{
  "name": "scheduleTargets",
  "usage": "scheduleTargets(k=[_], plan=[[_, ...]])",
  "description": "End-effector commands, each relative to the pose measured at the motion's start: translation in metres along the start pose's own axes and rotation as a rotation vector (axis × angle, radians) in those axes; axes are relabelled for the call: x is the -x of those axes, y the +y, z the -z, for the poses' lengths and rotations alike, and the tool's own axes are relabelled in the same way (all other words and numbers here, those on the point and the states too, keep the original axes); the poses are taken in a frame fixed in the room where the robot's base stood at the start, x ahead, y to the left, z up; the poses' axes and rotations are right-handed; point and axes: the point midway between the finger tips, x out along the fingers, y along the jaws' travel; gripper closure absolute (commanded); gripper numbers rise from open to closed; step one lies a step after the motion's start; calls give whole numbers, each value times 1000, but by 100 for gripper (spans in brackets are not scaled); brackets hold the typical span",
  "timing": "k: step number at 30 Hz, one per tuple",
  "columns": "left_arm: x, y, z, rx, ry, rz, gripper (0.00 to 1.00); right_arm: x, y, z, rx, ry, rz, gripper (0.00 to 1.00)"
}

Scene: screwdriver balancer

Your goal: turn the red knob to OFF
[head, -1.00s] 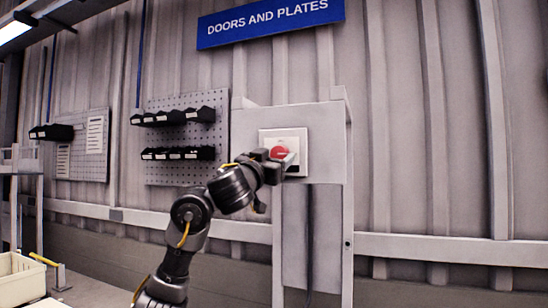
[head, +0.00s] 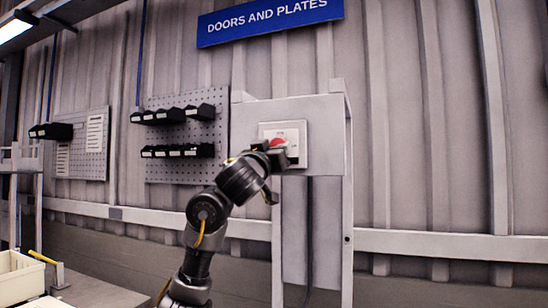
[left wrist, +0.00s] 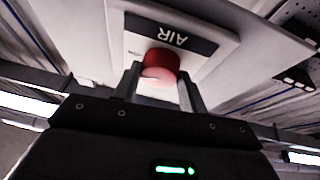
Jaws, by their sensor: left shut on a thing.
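The red knob (head: 279,143) sits on a pale square plate (head: 301,136) on the front of a grey cabinet. It also shows in the left wrist view (left wrist: 161,66), under a dark label reading AIR that appears upside down. My left gripper (head: 272,154) is at the plate, shut on the red knob, with one finger on each side in the left wrist view (left wrist: 162,80). The gripper covers part of the knob in the head view. I cannot read the knob's position marks. My right gripper is not in view.
The grey cabinet (head: 325,112) stands against a corrugated wall under a blue sign (head: 270,20). Pegboards with black bins (head: 185,151) hang to the left. A pale crate (head: 20,276) is at the lower left. The space right of the cabinet is clear.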

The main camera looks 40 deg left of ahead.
Motion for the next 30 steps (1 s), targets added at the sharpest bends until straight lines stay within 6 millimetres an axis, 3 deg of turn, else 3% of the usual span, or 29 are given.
scheduleTargets(k=[1,30], plan=[[3,1,-5,46,4,15,81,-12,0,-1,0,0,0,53],[2,8,-1,883,60,376,81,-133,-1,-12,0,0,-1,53]])
